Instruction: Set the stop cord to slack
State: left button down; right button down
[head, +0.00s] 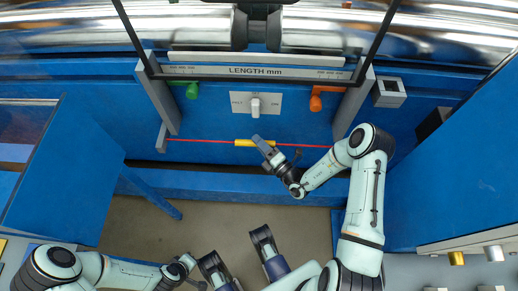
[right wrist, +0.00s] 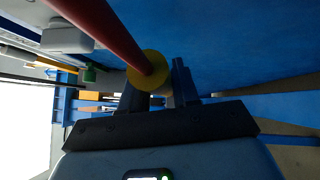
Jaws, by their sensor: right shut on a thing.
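The stop cord (head: 205,141) is a thin red line strung across the front of the blue machine between two grey brackets. It looks nearly straight, with no clear sag. A yellow sleeve (head: 241,142) sits near its middle. My right gripper (head: 262,143) is shut on the yellow sleeve, at its right part. In the right wrist view the red cord (right wrist: 103,28) runs into the round yellow end of the sleeve (right wrist: 150,70), between the dark fingers.
A switch plate with a grey knob (head: 255,105) is above the cord. Blue panels (head: 64,172) stand at both sides. Bare floor (head: 225,215) lies below.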

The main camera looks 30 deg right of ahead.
jog(key=shift+w+d, duration=0.55)
jog(key=shift+w, duration=0.15)
jog(key=c, duration=0.9)
grip_release()
jog(key=shift+w, duration=0.1)
pick_arm(q)
jog(key=shift+g+h, duration=0.3)
jog(key=shift+g, duration=0.2)
jog(key=s, duration=0.1)
jog(key=s+d+r+p, duration=0.1)
jog(key=s+r+p, duration=0.1)
jog(key=shift+d+r, duration=0.1)
jog(key=shift+d, duration=0.15)
pick_arm(e)
jog(key=v, duration=1.3)
jog(key=shift+s, duration=0.2)
jog(key=shift+a, duration=0.1)
